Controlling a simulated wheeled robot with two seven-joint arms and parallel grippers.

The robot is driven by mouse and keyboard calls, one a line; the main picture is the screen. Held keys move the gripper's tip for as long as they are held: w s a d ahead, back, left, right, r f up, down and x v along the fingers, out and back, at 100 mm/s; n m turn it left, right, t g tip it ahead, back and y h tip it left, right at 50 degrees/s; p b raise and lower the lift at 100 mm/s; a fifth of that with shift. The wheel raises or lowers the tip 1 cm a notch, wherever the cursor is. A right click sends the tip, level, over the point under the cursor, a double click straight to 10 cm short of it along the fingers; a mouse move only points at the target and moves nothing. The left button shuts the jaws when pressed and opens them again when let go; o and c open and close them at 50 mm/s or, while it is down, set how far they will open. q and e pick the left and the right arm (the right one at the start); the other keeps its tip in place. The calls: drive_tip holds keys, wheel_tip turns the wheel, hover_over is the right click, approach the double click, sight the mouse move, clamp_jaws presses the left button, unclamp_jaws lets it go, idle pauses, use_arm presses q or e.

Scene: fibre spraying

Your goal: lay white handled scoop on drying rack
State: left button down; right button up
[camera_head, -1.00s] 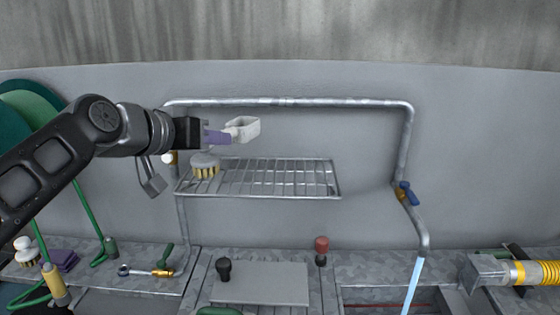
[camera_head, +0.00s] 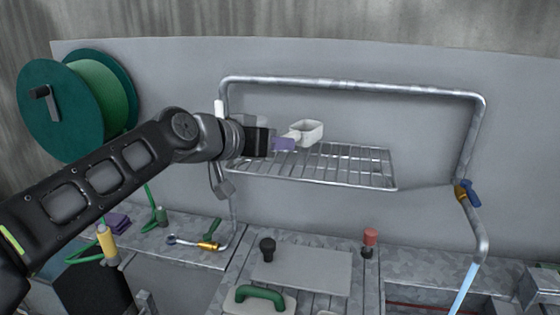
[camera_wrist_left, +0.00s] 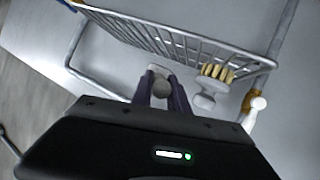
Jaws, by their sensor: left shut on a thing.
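The white scoop (camera_head: 310,131) is held in the air above the left part of the wire drying rack (camera_head: 350,180), its cup pointing right. My left gripper (camera_head: 284,144), with purple fingertips, is shut on the scoop's handle end. The scoop appears apart from the rack wires. In the left wrist view, my left gripper (camera_wrist_left: 162,92) has a grey rounded piece between its fingers, and the cup is hidden. The rack (camera_wrist_left: 180,42) runs across the top there. My right gripper is not in view.
The rack's middle and right look bare. A bent pipe (camera_head: 350,88) frames the rack, with a blue-handled valve (camera_head: 468,192) at right. A green hose reel (camera_head: 75,103) stands left.

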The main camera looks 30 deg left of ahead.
use_arm(q)
wheel_tip(320, 180, down, 4)
drive_tip(key=shift+r, duration=0.15)
idle(0.5)
drive_tip(key=shift+f+b, duration=0.25)
drive_tip(key=shift+b, duration=0.1)
drive_tip(key=c, duration=1.3)
unclamp_jaws()
drive_tip(key=shift+r, duration=0.1)
